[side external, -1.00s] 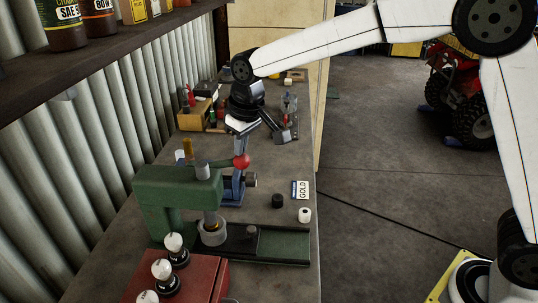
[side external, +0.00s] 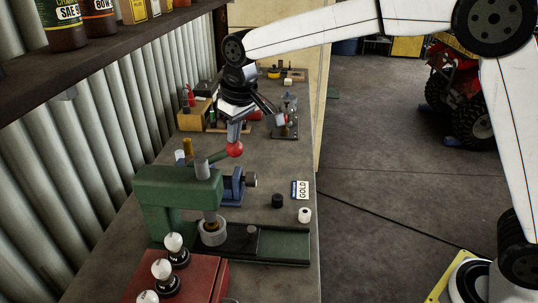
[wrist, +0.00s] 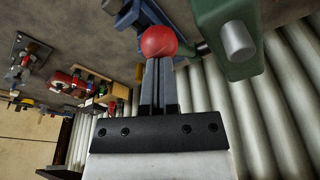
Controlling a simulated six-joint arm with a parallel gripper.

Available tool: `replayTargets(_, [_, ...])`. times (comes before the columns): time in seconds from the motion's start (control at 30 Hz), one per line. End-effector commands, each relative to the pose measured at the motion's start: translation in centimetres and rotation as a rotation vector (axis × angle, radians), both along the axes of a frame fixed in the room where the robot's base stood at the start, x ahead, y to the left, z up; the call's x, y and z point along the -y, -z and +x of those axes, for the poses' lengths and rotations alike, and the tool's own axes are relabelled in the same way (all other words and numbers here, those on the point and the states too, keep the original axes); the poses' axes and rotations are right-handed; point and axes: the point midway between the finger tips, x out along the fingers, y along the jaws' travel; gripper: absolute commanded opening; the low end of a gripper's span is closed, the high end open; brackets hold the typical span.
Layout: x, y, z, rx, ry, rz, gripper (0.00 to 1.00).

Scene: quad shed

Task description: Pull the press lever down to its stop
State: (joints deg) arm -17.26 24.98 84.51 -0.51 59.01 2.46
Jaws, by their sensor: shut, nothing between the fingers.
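The green press (side external: 165,190) stands on the bench in the side view, its ram over a round metal cup (side external: 212,234). Its lever (side external: 217,156) slopes up to the right from the press head and ends in a red ball knob (side external: 235,150). My gripper (side external: 234,138) points down just above the knob, with its fingers shut and empty. In the wrist view the knob (wrist: 159,41) sits right at the tips of my closed fingers (wrist: 159,64). I cannot tell whether they touch. The green press head (wrist: 225,30) is to the right there.
A blue vise (side external: 232,186) stands behind the press. A red box (side external: 190,280) with white-topped knobs is in front. Corrugated wall borders the left.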

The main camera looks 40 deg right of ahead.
Motion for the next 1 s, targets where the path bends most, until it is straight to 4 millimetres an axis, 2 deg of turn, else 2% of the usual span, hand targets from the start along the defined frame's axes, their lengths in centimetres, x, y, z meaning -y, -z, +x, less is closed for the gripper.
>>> replayTargets(0.37, [-0.2,-0.3,0.1,-0.002,0.0,-0.001,0.0])
replayTargets(1.0, [-1.4,-2.5,1.3,-0.001,0.0,0.0,0.0])
